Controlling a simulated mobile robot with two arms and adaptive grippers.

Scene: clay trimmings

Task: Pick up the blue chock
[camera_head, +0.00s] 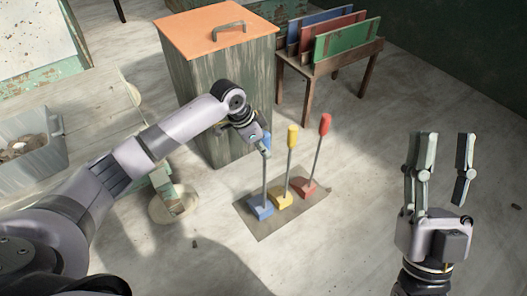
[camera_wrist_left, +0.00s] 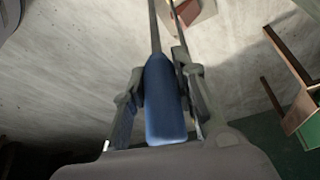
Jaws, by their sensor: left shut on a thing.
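The blue chock (camera_head: 260,207) has a wedge-shaped blue base, a thin grey rod and a blue handle at the top. Its base shows at the left end of a flat brown mat (camera_head: 285,222); I cannot tell whether it touches the mat. My left gripper (camera_head: 262,148) is shut on the blue handle, which it partly hides in the head view. In the left wrist view the blue handle (camera_wrist_left: 165,105) lies between the two fingers. My right gripper (camera_head: 441,165) is open and empty, pointing up at the right.
A yellow chock (camera_head: 281,201) and a red chock (camera_head: 306,188) stand close to the right. Behind is a wooden bin with an orange lid (camera_head: 215,30). A rack (camera_head: 340,66) holds coloured boards. A grey tub (camera_head: 35,155) is at left. Floor at right is mostly clear.

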